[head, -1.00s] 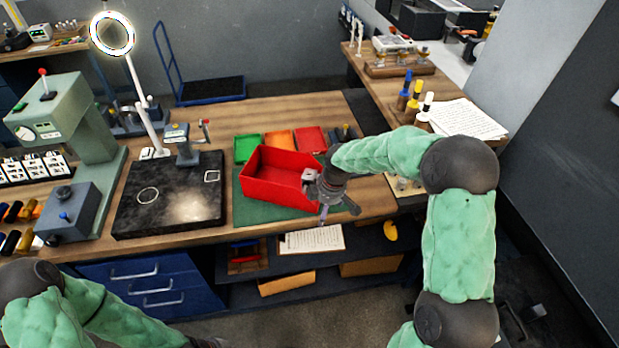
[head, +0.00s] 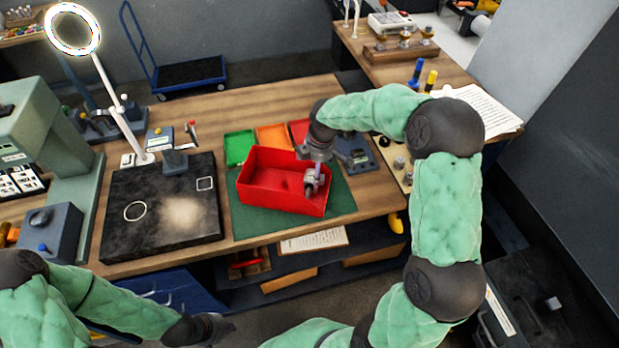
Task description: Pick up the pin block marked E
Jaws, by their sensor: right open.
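My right gripper (head: 314,182) points down over the right end of the red bin (head: 262,195), with its fingers open. A small pale and purplish shape shows at the fingers, and I cannot tell whether it is a separate thing or part of the gripper. I cannot make out a letter E on any block; if the pin block is in the bin, the gripper and bin walls hide it. My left gripper (head: 208,329) is low at the bottom, away from the bench top, and its fingers are too dark to read.
The bin stands on a green mat (head: 345,195). Green (head: 239,147), orange (head: 272,138) and red (head: 299,130) trays lie behind it. A black plate (head: 165,235) and ring lamp (head: 73,29) are to the left. A dark blue-grey device (head: 356,154) stands close right of my gripper.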

